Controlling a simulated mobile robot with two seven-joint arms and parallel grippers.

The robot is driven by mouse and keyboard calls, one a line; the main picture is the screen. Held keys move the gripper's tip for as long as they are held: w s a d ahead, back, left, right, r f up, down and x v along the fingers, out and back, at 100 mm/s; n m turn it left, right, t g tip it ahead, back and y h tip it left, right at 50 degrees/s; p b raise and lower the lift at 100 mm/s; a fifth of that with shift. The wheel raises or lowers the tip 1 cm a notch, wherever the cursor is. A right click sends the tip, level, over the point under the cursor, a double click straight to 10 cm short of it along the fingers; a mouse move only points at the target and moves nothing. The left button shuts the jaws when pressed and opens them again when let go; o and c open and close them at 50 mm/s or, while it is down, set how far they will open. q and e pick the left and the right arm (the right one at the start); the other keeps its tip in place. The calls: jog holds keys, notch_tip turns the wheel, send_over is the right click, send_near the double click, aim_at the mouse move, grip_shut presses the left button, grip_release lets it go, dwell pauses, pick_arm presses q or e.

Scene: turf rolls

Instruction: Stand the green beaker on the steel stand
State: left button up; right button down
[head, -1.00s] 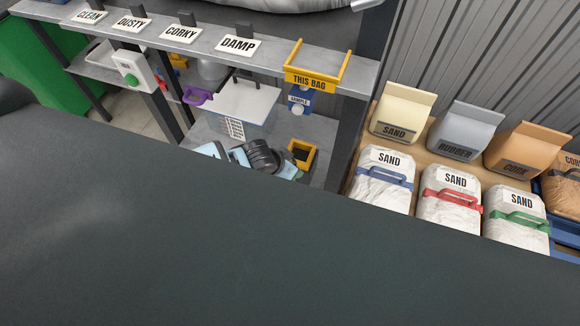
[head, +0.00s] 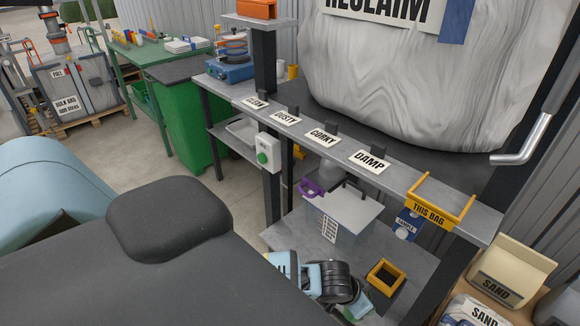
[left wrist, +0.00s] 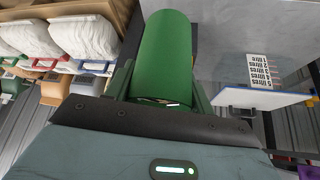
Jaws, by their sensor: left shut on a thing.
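The green beaker (left wrist: 163,55) fills the middle of the left wrist view, between the two fingers of my left gripper (left wrist: 160,88). The gripper is shut on it. In the head view my left wrist shows low at the bench, with a bit of green beaker (head: 357,306) beside it; the fingers are mostly hidden there. I cannot pick out the steel stand for sure in either view. My right gripper is not in view.
A grey lower shelf (head: 300,236) holds a pale box with a litre scale (head: 345,212) and a yellow square holder (head: 385,279). The upper ledge carries labels and a yellow THIS BAG frame (head: 430,212). Sand bags (left wrist: 90,38) show in the wrist view.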

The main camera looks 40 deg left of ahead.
pick_arm(q)
jog(key=s+a+r+n+y, duration=0.2)
jog(key=s+a+r, duration=0.3)
jog(key=s+r, duration=0.3)
notch_tip(320, 180, up, 3)
jog(key=shift+s+a+r+n+t, duration=0.2)
jog(key=shift+s+a+n+t, duration=0.15)
jog(key=shift+n, duration=0.55)
jog(key=shift+w+a, duration=0.1)
jog(key=shift+w, duration=0.05)
